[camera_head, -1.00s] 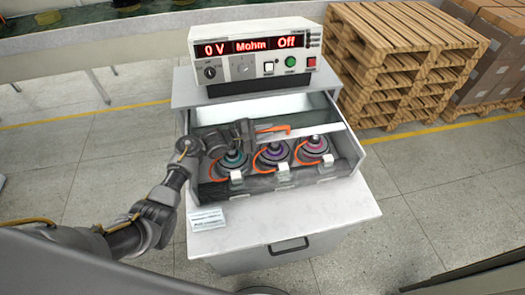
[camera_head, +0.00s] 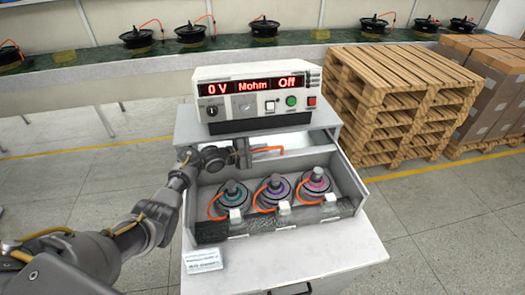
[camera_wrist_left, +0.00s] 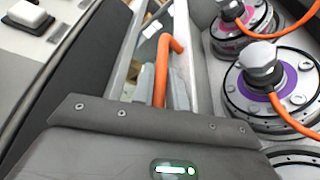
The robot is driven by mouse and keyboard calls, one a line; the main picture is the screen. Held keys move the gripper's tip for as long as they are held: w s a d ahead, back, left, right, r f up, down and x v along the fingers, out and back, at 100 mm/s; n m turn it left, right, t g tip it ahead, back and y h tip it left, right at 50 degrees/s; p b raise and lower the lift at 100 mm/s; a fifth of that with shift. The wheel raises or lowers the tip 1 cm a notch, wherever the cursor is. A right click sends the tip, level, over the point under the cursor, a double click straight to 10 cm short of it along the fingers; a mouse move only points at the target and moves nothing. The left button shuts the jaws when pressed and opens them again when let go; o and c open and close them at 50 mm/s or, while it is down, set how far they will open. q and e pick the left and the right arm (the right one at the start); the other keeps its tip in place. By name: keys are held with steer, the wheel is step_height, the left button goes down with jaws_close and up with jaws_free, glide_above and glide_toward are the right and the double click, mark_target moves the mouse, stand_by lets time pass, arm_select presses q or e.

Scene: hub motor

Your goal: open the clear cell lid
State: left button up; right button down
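The test cell (camera_head: 352,190) is a grey open-fronted box on a white cabinet, holding three motors (camera_head: 275,190) with orange cables. The orange lid handle (camera_head: 267,149) stands above the cell's back edge. The clear lid itself is hard to make out; in the wrist view, pale rails run beside the handle (camera_wrist_left: 162,72). My left gripper (camera_head: 243,153) reaches in from the left at the handle's left end, above the back of the cell. The handle runs down between its light-grey fingers, and it looks closed on it; the fingertips are partly hidden. My right gripper is out of view.
A tester (camera_head: 258,98) reading "0 V Mohm Off" stands close behind the cell. A small label card (camera_head: 202,259) lies on the cabinet (camera_head: 325,255) at front left. Wooden pallets (camera_head: 400,95) stand at right. A conveyor (camera_head: 90,62) with motors runs behind.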

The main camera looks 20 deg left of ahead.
arm_select(q)
steer(key=o, duration=0.3)
steer(key=shift+o, duration=0.2)
steer(key=v, duration=1)
steer(key=shift+s+a, duration=0.2)
steer(key=shift+s, duration=0.15)
